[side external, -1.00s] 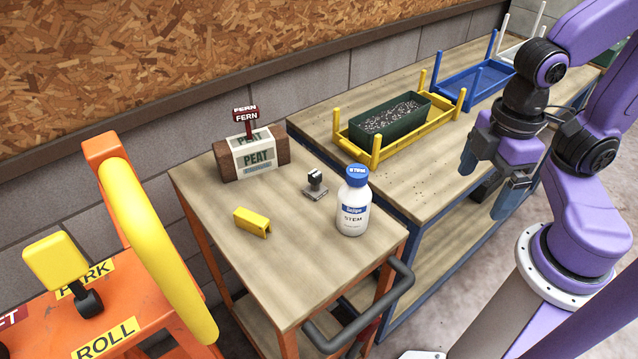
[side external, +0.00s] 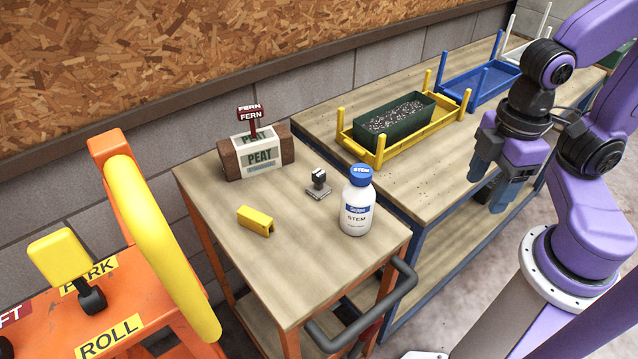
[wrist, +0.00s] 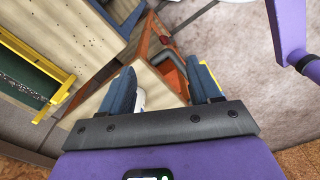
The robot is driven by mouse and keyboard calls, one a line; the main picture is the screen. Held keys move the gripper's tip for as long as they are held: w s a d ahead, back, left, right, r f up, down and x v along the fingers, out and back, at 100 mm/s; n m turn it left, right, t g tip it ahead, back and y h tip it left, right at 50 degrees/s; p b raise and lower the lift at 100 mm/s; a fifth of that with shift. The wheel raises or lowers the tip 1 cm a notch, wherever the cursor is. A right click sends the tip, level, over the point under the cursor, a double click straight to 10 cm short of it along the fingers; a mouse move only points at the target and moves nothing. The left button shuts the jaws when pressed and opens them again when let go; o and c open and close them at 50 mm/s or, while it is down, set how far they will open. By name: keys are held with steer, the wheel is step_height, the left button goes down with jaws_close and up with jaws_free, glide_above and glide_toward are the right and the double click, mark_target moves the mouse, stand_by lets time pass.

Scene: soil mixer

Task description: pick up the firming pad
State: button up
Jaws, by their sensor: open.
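The firming pad appears to be the small flat grey plate with a dark upright handle (side external: 318,186) on the wooden-topped cart (side external: 290,283). It stands between the peat block and the white bottle. My gripper (side external: 490,188) is open and empty, over the front edge of the bench, well to the right of the pad and apart from it. In the wrist view my gripper (wrist: 163,82) shows two spread blue fingers. I cannot make out the pad in that view.
A white STEM bottle (side external: 357,205) with a blue cap stands close right of the pad. A peat block (side external: 259,156) with a FERN sign is behind left; a yellow channel piece (side external: 256,221) lies in front left. The bench holds a yellow-framed green planter (side external: 398,124).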

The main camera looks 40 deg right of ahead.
step_height(320, 180, up, 5)
steer(key=w+a+n+t+h, duration=0.6)
steer(key=w+a+n+h, duration=0.55)
steer(key=w+a, duration=1.05)
glide_toward(318, 175)
steer(key=d+f, duration=0.1)
steer(key=w+d+f, duration=0.1)
steer(key=d, duration=0.1)
steer(key=shift+w+t+h, duration=0.15)
steer(key=shift+t+h, duration=0.15)
steer(key=shift+h, duration=0.05)
steer(key=shift+x, duration=2.8)
steer(key=shift+w+a+f, duration=0.1)
steer(key=shift+w, duration=0.05)
steer(key=shift+c, duration=0.3)
